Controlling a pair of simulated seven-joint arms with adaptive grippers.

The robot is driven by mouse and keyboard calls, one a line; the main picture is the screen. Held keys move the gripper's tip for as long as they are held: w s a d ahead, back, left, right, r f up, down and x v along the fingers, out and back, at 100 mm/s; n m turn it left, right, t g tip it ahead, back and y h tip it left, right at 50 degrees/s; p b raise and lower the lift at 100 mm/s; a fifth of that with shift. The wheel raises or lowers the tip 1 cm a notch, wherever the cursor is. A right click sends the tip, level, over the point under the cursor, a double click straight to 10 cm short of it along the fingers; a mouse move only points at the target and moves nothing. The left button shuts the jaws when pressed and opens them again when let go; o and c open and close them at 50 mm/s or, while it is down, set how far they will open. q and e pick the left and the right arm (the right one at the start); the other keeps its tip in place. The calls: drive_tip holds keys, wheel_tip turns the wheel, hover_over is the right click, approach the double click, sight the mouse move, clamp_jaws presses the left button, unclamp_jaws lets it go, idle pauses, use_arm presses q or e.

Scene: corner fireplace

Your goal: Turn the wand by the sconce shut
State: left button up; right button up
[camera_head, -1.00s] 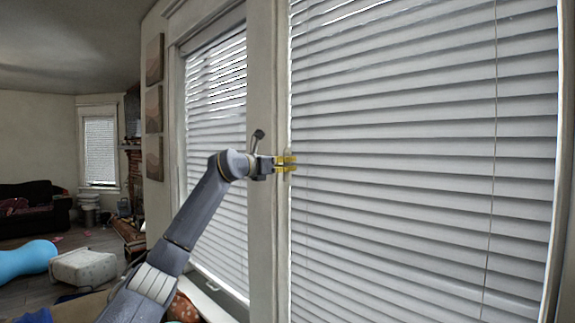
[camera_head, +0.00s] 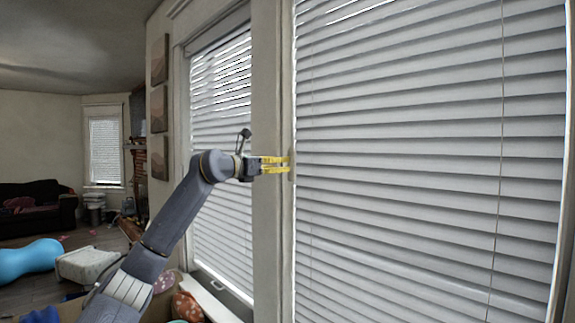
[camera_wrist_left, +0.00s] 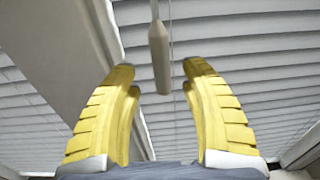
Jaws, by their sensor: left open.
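A pale wand with a thicker lower end (camera_wrist_left: 159,55) hangs in front of the blind in the left wrist view. Its lower end shows between my left gripper's fingertips (camera_wrist_left: 160,76), touching neither in the picture; its depth relative to the tips is hard to tell. In the head view my open left gripper (camera_head: 287,165) points right, its yellow fingers at the left edge of the large window blind (camera_head: 410,170). The wand is too small to make out surely there. No sconce is seen. My right gripper is not in view.
A cream window post (camera_head: 269,235) stands behind my left gripper, with a second blind (camera_head: 222,110) left of it. A thin cord (camera_head: 500,150) hangs down the large blind. A sofa (camera_head: 38,208) and a blue rounded object (camera_head: 28,260) are far left.

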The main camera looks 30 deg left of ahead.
use_arm(q)
drive_tip(key=shift+v, duration=2.95)
